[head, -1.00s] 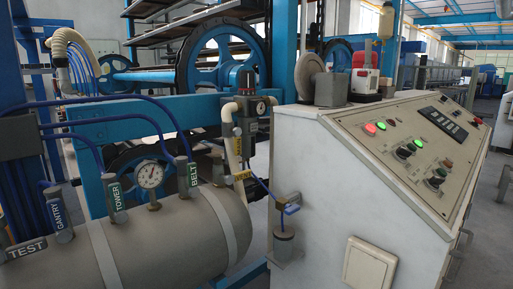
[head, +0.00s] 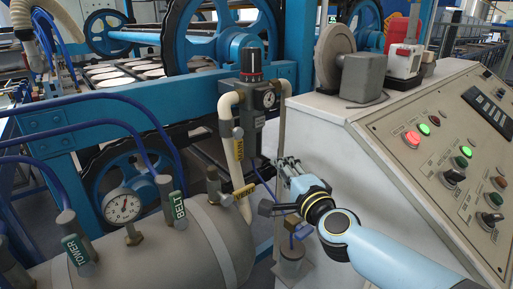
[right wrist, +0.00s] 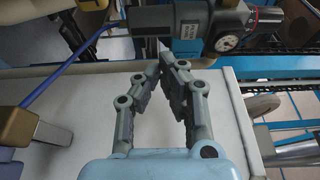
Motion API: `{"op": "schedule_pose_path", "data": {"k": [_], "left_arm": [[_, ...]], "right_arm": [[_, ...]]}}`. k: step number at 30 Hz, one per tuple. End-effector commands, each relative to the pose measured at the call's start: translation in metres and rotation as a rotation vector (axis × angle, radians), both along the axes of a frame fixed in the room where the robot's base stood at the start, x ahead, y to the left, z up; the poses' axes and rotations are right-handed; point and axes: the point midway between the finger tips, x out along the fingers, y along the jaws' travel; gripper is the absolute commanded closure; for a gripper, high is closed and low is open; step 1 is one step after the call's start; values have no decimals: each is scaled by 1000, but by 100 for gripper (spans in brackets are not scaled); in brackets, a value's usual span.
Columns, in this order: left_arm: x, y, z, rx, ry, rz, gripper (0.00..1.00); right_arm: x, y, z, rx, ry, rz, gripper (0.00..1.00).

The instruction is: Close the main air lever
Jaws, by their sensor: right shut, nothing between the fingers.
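My left gripper is not in view.
The regulator gauge (head: 268,99) also shows in the right wrist view (right wrist: 227,42). The grey tank (head: 180,250) carries TOWER and BELT valves. The control cabinet (head: 325,140) is close to my right arm.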

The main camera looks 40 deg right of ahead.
Motion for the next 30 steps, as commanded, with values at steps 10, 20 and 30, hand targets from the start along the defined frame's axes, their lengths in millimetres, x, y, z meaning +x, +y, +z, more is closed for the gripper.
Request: {"op": "schedule_pose_path", "data": {"k": [10,20,30], "left_arm": [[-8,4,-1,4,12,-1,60],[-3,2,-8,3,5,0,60],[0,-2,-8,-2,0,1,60]], "right_arm": [[10,-3,-1,-3,1,0,100],[74,-20,-1,-4,-1,-1,100],[95,5,-1,0,2,1,100]]}}
